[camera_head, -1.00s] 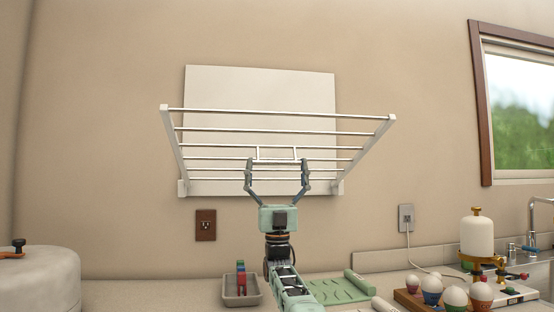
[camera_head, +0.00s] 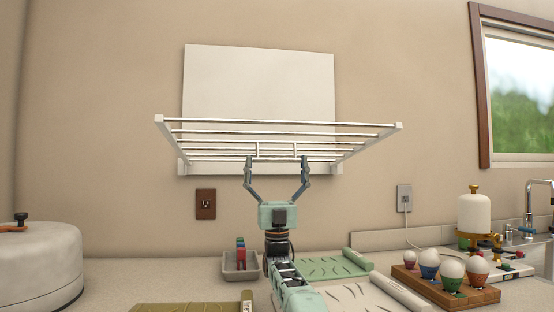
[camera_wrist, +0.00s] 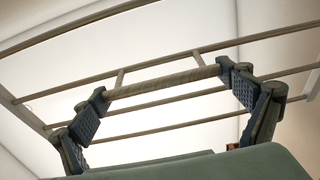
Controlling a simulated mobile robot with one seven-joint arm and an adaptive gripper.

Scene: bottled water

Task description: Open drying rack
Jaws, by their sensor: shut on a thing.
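The drying rack (camera_head: 280,123) is a frame of several metal bars with white side arms, hinged low on a white wall panel (camera_head: 258,85). It is swung out from the panel and close to level. My gripper (camera_head: 276,162) is below the rack, with its fingers on either side of the small handle bar. In the wrist view, the rack's handle (camera_wrist: 165,82) lies between the finger pads of my gripper (camera_wrist: 168,90), with a pad at each end of it. The rack's bars pass behind and above the fingers.
A brown outlet (camera_head: 205,203) is on the wall below. The counter holds a grey tray (camera_head: 240,264), a green mat (camera_head: 325,266), a wooden egg holder (camera_head: 445,291) and a round white container (camera_head: 38,265). The air in front of the rack is clear.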

